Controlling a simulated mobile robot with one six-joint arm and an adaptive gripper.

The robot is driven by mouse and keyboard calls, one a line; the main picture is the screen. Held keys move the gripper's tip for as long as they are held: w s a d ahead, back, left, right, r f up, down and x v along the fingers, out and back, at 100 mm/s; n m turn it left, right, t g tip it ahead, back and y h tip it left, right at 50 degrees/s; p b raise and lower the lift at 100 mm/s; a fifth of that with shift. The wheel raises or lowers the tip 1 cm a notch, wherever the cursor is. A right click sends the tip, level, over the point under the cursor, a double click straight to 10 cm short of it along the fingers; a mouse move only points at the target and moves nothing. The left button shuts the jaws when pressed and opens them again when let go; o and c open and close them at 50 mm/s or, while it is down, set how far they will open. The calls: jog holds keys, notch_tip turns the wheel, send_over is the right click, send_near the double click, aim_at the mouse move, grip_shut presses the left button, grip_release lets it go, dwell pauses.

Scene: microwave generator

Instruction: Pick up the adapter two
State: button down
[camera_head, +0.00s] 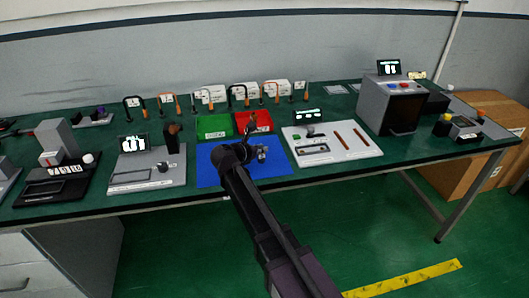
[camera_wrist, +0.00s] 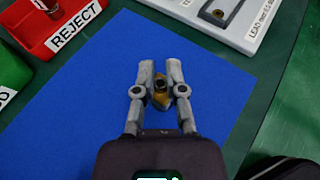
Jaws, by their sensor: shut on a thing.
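My gripper (camera_wrist: 159,88) is over the blue mat (camera_wrist: 85,100) in the wrist view, its two grey fingers shut on a small yellowish-brown part with a dark round centre, which appears to be the adapter (camera_wrist: 160,86). The fingers hide the adapter's sides, and I cannot tell whether it touches the mat. In the head view my gripper (camera_head: 262,153) is above the right part of the blue mat (camera_head: 210,178). The adapter is too small to make out there.
A red REJECT bin (camera_head: 262,122) and a green bin (camera_head: 213,127) stand behind the mat. A white fixture board (camera_head: 355,152) lies to the right and a grey station (camera_head: 130,172) to the left. A grey box machine (camera_head: 385,105) stands farther right. The rest of the blue mat is clear.

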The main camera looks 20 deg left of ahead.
notch_tip(320, 180, up, 3)
jog(key=p, duration=0.3)
jog(key=s+d+r+p, duration=0.1)
jog(key=s+d+p, duration=0.1)
jog(key=s, duration=1.3)
jog(key=shift+s+r, duration=0.35)
jog(key=shift+s, duration=0.05)
jog(key=shift+s, duration=0.1)
